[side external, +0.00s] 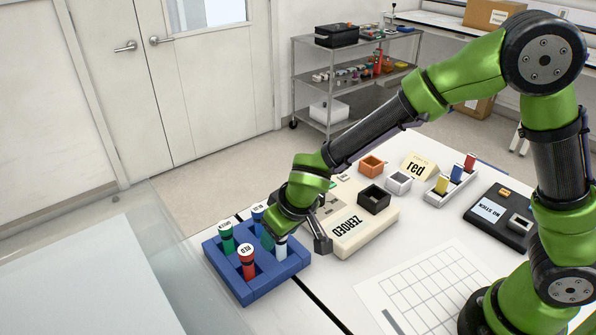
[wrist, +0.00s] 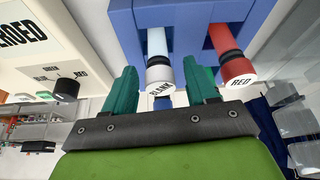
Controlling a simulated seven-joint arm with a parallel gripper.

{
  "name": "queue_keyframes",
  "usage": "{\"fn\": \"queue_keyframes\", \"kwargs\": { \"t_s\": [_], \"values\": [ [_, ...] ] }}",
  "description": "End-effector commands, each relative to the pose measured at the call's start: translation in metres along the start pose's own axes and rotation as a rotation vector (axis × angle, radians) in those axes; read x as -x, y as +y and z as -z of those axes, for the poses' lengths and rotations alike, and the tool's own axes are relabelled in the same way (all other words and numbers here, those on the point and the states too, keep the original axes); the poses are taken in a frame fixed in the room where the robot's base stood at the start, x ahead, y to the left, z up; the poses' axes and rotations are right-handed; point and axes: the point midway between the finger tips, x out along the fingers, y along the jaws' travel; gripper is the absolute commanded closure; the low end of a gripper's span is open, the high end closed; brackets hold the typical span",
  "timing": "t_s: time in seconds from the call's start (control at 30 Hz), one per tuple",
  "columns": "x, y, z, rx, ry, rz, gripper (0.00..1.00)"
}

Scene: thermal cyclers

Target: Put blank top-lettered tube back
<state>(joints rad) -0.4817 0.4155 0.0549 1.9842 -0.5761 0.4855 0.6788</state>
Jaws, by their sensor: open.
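The blank tube is pale with a black collar and a white top lettered BLANK; it stands in the blue rack (side external: 262,285), front right in the side view (side external: 281,250). In the wrist view, the blank tube (wrist: 158,62) projects from the rack (wrist: 190,12). My gripper (side external: 280,232) is over that corner of the rack. In the wrist view my gripper (wrist: 162,84) is open, with one teal finger on each side of the blank tube's top. I cannot tell whether either finger touches it.
A red tube (side external: 247,266) stands close beside the blank tube; a green tube (side external: 227,240) and a blue-topped tube (side external: 258,211) are also racked. The cream ZEROED device (side external: 352,228) is right of the rack. A black NO STICK device (side external: 492,212) and gridded sheet (side external: 425,285) lie further right.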

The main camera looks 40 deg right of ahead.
Motion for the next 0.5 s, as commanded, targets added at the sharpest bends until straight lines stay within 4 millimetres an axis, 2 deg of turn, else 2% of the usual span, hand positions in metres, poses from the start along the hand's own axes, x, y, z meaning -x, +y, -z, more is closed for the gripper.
{"fn": "queue_keyframes", "kwargs": {
  "t_s": [0.17,0.5],
  "values": [
    [0.022,0.0,0.003,-0.002,0.006,0.002,0.43],
    [0.094,0.0,0.002,-0.003,0.006,0.003,0.43]
  ]
}}
